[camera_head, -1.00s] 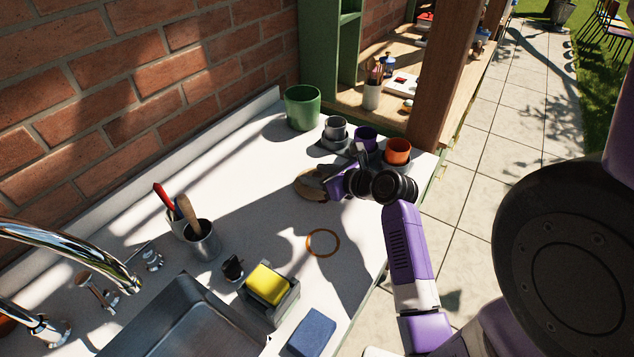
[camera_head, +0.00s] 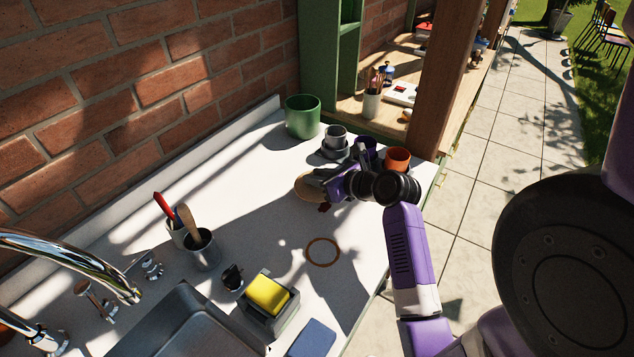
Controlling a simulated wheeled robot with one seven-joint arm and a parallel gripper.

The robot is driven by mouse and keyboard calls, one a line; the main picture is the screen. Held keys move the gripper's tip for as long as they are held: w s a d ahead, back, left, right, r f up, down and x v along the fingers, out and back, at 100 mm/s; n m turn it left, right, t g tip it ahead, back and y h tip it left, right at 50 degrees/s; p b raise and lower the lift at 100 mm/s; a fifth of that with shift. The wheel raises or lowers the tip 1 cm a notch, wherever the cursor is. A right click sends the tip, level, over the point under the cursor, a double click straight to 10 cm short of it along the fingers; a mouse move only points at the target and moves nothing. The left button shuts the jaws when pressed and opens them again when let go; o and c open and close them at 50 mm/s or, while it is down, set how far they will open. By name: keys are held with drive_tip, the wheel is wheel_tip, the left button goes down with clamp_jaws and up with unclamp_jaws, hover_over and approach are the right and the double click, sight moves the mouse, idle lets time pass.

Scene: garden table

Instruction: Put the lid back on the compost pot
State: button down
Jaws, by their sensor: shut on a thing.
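A tan round lid (camera_head: 305,188) is at the left end of my gripper (camera_head: 320,180), over the worktop beside the cluster of small pots. My gripper is shut on the lid near its right edge; the fingers are small and partly hidden by the wrist. I cannot tell whether the lid is clear of the worktop. A green pot (camera_head: 302,118) stands upright with an open top against the back wall, beyond the lid. No label shows which pot is the compost pot.
Behind my gripper stand a grey pot (camera_head: 335,137), a purple pot (camera_head: 367,146) and an orange pot (camera_head: 397,157). A brown ring (camera_head: 322,251) lies on the worktop in front. A yellow sponge (camera_head: 268,293), tool cups and the sink (camera_head: 185,325) are nearer.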

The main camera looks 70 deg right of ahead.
wheel_tip(320, 180, up, 18)
drive_tip(key=p, duration=0.1)
drive_tip(key=shift+f, duration=0.15)
